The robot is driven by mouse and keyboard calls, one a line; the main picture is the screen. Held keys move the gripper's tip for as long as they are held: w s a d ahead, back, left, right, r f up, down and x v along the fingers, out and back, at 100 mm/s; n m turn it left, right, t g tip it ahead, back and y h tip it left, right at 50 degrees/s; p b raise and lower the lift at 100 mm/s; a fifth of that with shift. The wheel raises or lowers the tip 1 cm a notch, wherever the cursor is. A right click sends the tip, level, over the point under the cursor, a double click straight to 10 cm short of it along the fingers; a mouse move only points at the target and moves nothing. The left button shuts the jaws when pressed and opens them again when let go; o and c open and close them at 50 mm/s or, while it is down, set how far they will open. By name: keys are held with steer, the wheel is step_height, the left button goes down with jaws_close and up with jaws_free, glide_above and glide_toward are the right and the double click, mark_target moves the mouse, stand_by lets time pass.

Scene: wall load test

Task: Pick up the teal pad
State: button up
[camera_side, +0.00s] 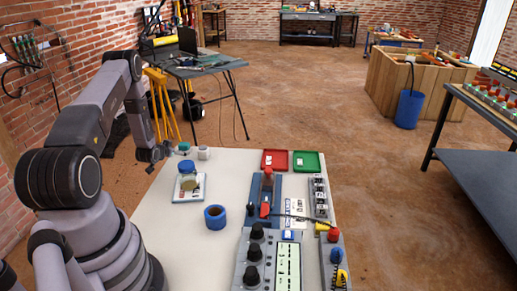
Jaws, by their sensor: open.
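A small teal piece (184,146), which looks like the teal pad, is at the far left corner of the pale table. It is too small to make out its shape clearly. My gripper (160,154) is at the end of my arm, just left of the teal piece and near the table's far left edge. It is open, and nothing shows in it. The fingers are small and dark, and I cannot tell their exact height above the table.
A white block (203,153) is right of the teal piece. A blue round item (187,166) and a card (181,195) lie nearer, then a blue ring (215,217). Red (267,167) and green (312,169) trays, a blue fixture (259,185) and a control panel (252,270) occupy the right side.

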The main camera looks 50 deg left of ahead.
mark_target(182, 146)
steer(key=x, duration=0.5)
steer(key=shift+w+a+r, duration=0.15)
steer(key=shift+a+r, duration=0.05)
steer(key=shift+r, duration=0.05)
steer(key=c, duration=1.1)
